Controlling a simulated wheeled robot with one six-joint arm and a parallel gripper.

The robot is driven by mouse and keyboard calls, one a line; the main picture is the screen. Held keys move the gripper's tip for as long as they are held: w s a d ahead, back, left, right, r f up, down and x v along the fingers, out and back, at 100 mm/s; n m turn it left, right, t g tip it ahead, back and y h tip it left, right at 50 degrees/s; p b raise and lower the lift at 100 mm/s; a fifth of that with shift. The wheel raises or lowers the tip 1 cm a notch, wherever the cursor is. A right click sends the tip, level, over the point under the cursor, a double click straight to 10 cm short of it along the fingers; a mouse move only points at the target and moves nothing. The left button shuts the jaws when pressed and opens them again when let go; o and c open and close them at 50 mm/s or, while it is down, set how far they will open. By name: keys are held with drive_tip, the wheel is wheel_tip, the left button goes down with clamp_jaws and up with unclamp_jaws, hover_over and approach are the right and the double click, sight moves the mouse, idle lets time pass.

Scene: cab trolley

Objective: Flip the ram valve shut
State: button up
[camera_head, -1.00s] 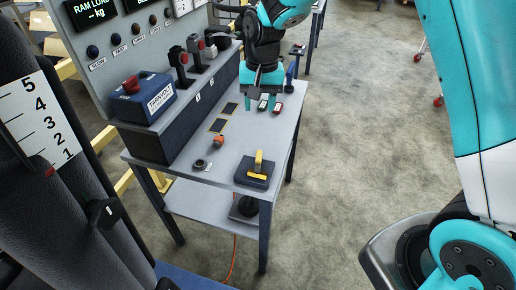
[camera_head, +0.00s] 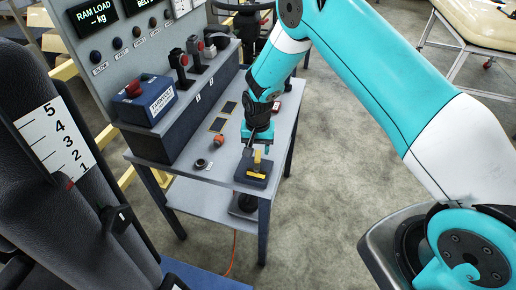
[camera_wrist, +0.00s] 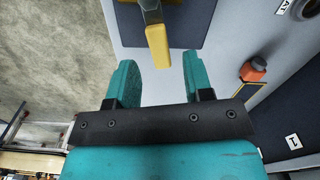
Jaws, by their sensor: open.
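The ram valve appears to be the yellow-handled unit on a square dark blue base (camera_head: 248,177), on the grey table. Its yellow lever (camera_head: 257,160) stands up from the base, with a yellow strip beneath it. In the wrist view the lever's yellow end (camera_wrist: 158,47) points toward the gap between my fingers, just beyond their tips. My gripper (camera_head: 258,147) is close behind the valve and a little above the table. In the wrist view my gripper (camera_wrist: 160,75) is open and empty, with its two teal fingers apart. No contact with the lever shows.
An orange knob (camera_head: 220,142) and a dark ring-shaped part (camera_head: 201,164) sit left of the valve. A blue box with a red switch (camera_head: 145,102) and a control panel (camera_head: 115,45) stand at the left. The table's front edge and open floor lie close by at right.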

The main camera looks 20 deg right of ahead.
drive_tip(key=shift+f, duration=1.2)
clamp_jaws()
drive_tip(key=shift+d+f+m+b, duration=0.1)
drive_tip(key=shift+d+m+b, duration=0.1)
drive_tip(key=shift+m+b, duration=0.25)
drive_tip(key=shift+s+d+m+b, duration=0.25)
drive_tip(key=shift+d+m+b, duration=0.1)
drive_tip(key=shift+m, duration=0.6)
unclamp_jaws()
drive_tip(key=shift+r, duration=0.2)
wheel_tip(320, 180, up, 17)
drive_tip(key=b, duration=0.3)
drive_tip(key=shift+r+b, duration=0.2)
drive_tip(key=shift+b, duration=0.1)
